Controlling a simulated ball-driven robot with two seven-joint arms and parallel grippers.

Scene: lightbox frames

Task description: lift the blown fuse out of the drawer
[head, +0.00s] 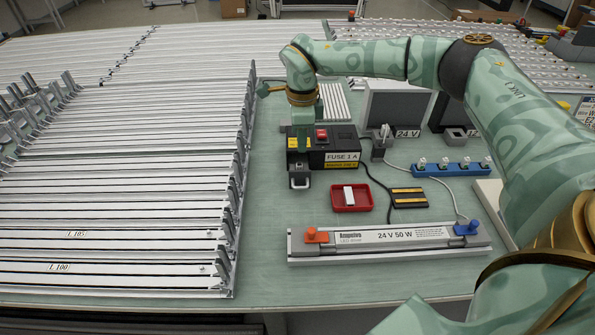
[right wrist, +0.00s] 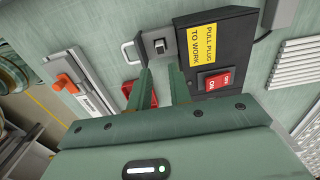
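The black fuse box (head: 343,146), labelled "FUSE 1 A", stands on the bench with a red switch on top. Its small grey drawer (head: 299,169) sticks out at the front left, with a loop handle (head: 299,184). In the right wrist view, the drawer (right wrist: 158,40) shows a dark recess, and its handle (right wrist: 128,52) is to the left. I cannot make out the blown fuse there. My right gripper (head: 302,146) points down over the drawer area. In the right wrist view its fingers (right wrist: 163,80) stand apart with nothing visible between them. My left gripper is not in view.
A red tray (head: 338,206) holding a white piece lies in front of the box. A black block (head: 409,197) and a blue socket strip (head: 450,167) lie to the right. An LED driver bar (head: 390,237) runs along the front; slatted light frames (head: 125,200) fill the left.

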